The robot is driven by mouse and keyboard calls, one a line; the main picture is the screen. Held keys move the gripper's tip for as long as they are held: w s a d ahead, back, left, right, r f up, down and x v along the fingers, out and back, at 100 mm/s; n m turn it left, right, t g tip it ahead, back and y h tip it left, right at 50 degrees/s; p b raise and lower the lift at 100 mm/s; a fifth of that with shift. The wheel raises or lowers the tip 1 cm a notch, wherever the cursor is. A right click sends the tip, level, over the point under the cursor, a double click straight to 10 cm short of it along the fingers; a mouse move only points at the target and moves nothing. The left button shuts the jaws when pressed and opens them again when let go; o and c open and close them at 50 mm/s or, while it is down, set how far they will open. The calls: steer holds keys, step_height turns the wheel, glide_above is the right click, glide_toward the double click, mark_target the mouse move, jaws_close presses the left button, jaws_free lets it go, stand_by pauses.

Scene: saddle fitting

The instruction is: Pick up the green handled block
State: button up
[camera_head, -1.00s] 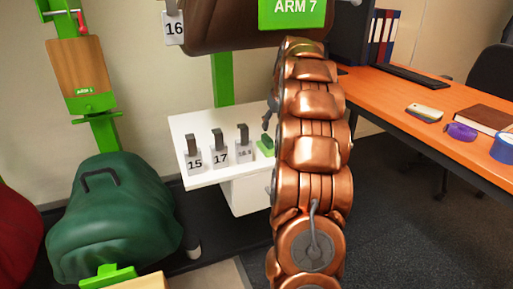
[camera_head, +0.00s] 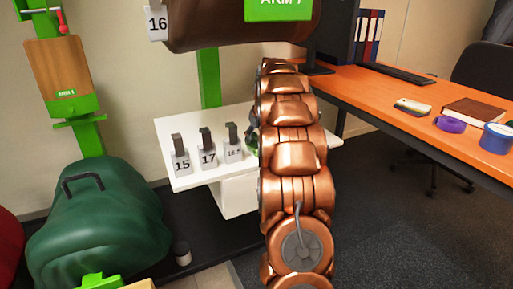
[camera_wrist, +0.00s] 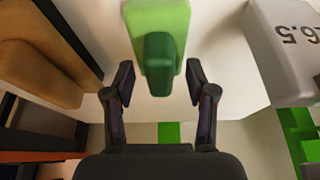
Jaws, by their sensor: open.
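The green handled block (camera_wrist: 160,20) shows in the wrist view at the top centre, with its darker green handle (camera_wrist: 158,65) pointing toward me. My gripper (camera_wrist: 157,78) is open, with one finger on each side of the handle and a gap on both sides. In the head view only a sliver of the green block (camera_head: 252,142) shows on the white shelf (camera_head: 185,125); my copper arm hides the rest of it and my gripper.
Grey handled blocks marked 15 (camera_head: 181,160), 17 (camera_head: 208,155) and 16.5 (camera_head: 233,150) stand left of the green block. The 16.5 block (camera_wrist: 285,50) is close at right in the wrist view. A brown saddle (camera_head: 215,25) hangs above; an orange desk (camera_head: 390,100) stands right.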

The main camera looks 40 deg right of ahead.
mark_target(255, 134)
jaws_close()
stand_by(0.3)
steer(key=shift+r, duration=0.1)
steer(key=shift+r+p, duration=0.95)
steer(key=shift+r, duration=0.8)
steer(key=s+a+p, duration=0.1)
steer(key=s+a, duration=0.2)
steer(key=s, duration=0.5)
steer(key=s+a+p, duration=0.2)
steer(key=s+a, duration=0.1)
steer(key=s, duration=0.6)
steer(key=shift+f, duration=0.1)
